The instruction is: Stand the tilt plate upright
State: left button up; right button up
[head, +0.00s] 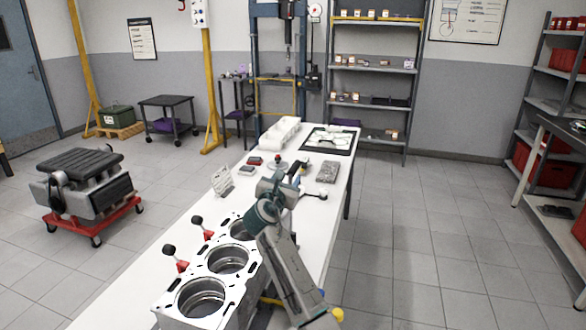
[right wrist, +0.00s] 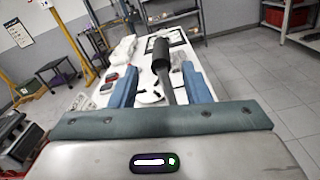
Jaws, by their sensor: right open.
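A pale plate with small holes (head: 222,181), which may be the tilt plate, is at the left edge of the white table, beyond the engine block. It looks raised at a slant, but its exact tilt is hard to tell. In the right wrist view a pale patterned piece (right wrist: 86,103) at the left is probably the same plate. My right gripper (head: 290,182) is over the table, to the right of that plate and apart from it. Its blue fingers (right wrist: 160,86) are spread. A black-handled tool (right wrist: 161,56) shows between and beyond them; contact is not visible. My left gripper is out of view.
The engine block (head: 212,262) with open bores fills the near table end. A grey block (head: 327,172), a round-ended tool (head: 321,195), a red piece (head: 255,160) and a white tray (head: 284,133) lie beyond. A dark-framed mat (head: 345,150) is at the far end.

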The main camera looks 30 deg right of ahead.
aim_at(293, 171)
jog(key=x, duration=0.5)
jog(key=shift+d+f+p, duration=0.1)
jog(key=shift+f+p, duration=0.05)
jog(key=shift+p, duration=0.2)
jog(key=shift+w+d, duration=0.25)
jog(key=shift+w, duration=0.05)
jog(key=shift+w+d, duration=0.1)
jog(key=shift+d, duration=0.05)
grip_shut()
